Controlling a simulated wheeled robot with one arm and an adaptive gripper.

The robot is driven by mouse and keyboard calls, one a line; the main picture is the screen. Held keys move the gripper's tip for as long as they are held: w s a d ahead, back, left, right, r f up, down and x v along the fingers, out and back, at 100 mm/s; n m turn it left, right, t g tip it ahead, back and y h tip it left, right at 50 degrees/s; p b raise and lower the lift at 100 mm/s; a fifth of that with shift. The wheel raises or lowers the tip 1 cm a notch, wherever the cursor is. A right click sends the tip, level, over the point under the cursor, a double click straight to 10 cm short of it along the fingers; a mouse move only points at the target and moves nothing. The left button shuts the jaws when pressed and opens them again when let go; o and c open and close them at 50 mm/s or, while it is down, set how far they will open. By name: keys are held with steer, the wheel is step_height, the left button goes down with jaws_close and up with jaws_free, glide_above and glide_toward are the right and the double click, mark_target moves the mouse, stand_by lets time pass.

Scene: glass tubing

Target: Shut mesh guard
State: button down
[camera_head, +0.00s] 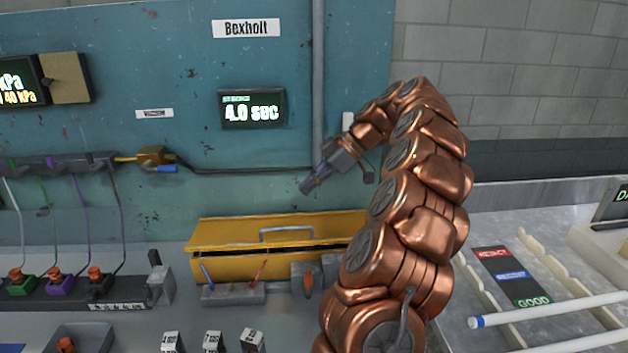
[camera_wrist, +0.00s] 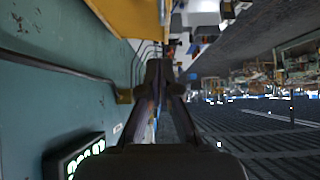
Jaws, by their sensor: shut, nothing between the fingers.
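A yellow box-like guard (camera_head: 225,234) with a grey bar handle (camera_head: 287,231) stands against the teal panel in the head view. A dark gap shows beneath its top cover, widest toward the right. No mesh can be made out, and my arm hides its right end. My gripper (camera_head: 306,187) is above the guard, in front of the panel, pointing down and left. Its fingers are together and empty, apart from the handle. They also show in the wrist view (camera_wrist: 160,72).
A grey vertical pipe (camera_head: 318,90) and a timer display (camera_head: 252,109) are on the panel behind. Small tools in holders (camera_head: 233,294) stand before the guard. Valves with coloured hoses (camera_head: 58,284) are at left. White tubes (camera_head: 545,308) lie on the right bench.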

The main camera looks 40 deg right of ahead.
mark_target(286, 228)
steer(key=shift+p+x, duration=0.65)
steer(key=shift+x, duration=1.15)
steer(key=shift+w+a+f+p, duration=0.15)
steer(key=shift+a+f+p, duration=0.15)
steer(key=shift+f, duration=0.3)
steer(key=shift+w+a+f+p, duration=0.15)
steer(key=shift+f+p, duration=0.2)
steer(key=shift+f, duration=0.25)
steer(key=shift+w+a+f+p, duration=0.15)
steer(key=shift+a+f+p, duration=0.15)
steer(key=shift+f, duration=0.3)
steer(key=shift+f+p, duration=0.35)
steer(key=shift+f, duration=0.7)
steer(key=shift+f, duration=0.1)
steer(key=shift+f+b, duration=0.25)
steer(key=shift+b, duration=1)
steer(key=b, duration=0.2)
steer(key=f+b, duration=0.1)
steer(key=b, duration=0.1)
steer(key=shift+s+a+t+b, duration=0.15)
steer(key=shift+t+b, duration=0.15)
steer(key=shift+s+a+f+h+b, duration=0.15)
steer(key=shift+h+b, duration=0.15)
steer(key=shift+b, duration=0.65)
steer(key=b, duration=0.2)
steer(key=f+b, duration=0.1)
steer(key=b, duration=0.1)
steer(key=s+f+n+t+b, duration=0.1)
steer(key=b, duration=0.2)
steer(key=shift+a+h, duration=0.3)
